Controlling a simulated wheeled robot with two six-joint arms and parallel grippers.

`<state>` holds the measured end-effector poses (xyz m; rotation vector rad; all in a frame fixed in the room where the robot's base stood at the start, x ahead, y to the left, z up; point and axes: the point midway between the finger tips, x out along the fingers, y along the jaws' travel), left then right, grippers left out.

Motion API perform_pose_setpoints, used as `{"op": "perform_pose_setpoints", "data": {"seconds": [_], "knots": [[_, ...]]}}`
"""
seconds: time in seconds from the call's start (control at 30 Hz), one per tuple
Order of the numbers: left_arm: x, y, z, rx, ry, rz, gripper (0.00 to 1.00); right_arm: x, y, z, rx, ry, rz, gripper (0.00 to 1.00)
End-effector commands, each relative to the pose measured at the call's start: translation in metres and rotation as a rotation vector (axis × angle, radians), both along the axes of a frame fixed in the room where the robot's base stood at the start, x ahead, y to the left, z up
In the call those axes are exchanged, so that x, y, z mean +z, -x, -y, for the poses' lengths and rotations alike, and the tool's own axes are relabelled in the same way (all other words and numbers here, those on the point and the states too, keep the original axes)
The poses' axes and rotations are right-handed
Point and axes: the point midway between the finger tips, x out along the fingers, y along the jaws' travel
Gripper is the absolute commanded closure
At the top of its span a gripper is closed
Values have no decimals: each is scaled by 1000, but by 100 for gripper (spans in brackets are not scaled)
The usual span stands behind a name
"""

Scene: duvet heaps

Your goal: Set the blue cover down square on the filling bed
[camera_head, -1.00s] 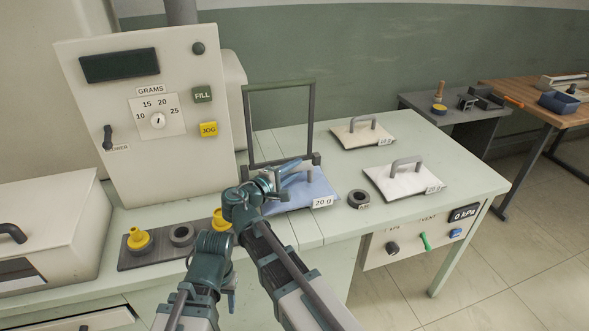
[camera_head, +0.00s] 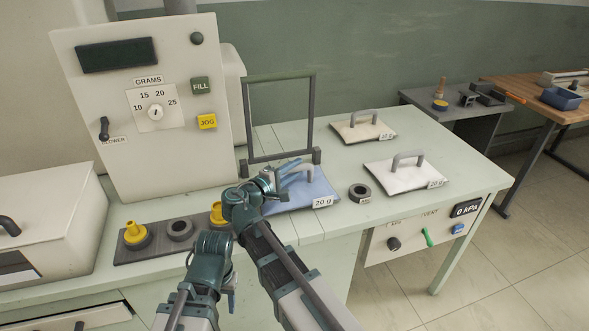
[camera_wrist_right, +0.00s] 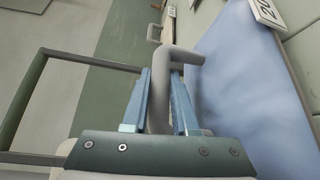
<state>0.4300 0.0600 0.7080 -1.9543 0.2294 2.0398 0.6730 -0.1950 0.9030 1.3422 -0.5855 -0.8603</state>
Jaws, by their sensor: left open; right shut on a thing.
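The blue cover (camera_head: 318,188) is a flat pale-blue pad with a grey handle and a "20 g" tag, beside the foot of an upright frame on the bench. My right gripper (camera_head: 284,178) is shut on its handle; in the right wrist view the handle (camera_wrist_right: 178,90) passes between the blue fingers (camera_wrist_right: 158,105), with the blue cover (camera_wrist_right: 245,80) at right. My arm hides the cover's left part, and I cannot tell whether it touches the surface below. My left gripper (camera_head: 231,301) is low in front of the bench, away from the cover and mostly hidden. I cannot identify the filling bed for certain.
The upright grey-green frame (camera_head: 312,112) stands behind the cover. A dispenser panel (camera_head: 128,165) and a tray with yellow nozzles (camera_head: 158,252) stand left.

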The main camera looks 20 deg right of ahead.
Motion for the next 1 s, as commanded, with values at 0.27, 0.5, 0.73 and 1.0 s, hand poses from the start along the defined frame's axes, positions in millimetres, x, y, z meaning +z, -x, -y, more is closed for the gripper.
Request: {"op": "perform_pose_setpoints", "data": {"seconds": [0.27, 0.5, 0.73, 1.0], "knots": [[-8, 0, 0, 0, 0, 0, 50, -8, 0, 0, 0, 0, 0, 100], [-14, 0, 0, 0, 0, 0, 50, -13, 0, 0, 0, 0, 0, 100], [-12, 0, 0, 0, 0, 0, 50, -12, 0, 0, 0, 0, 0, 38], [-12, 0, 0, 0, 0, 0, 50, -12, 0, 0, 0, 0, 0, 38]]}}
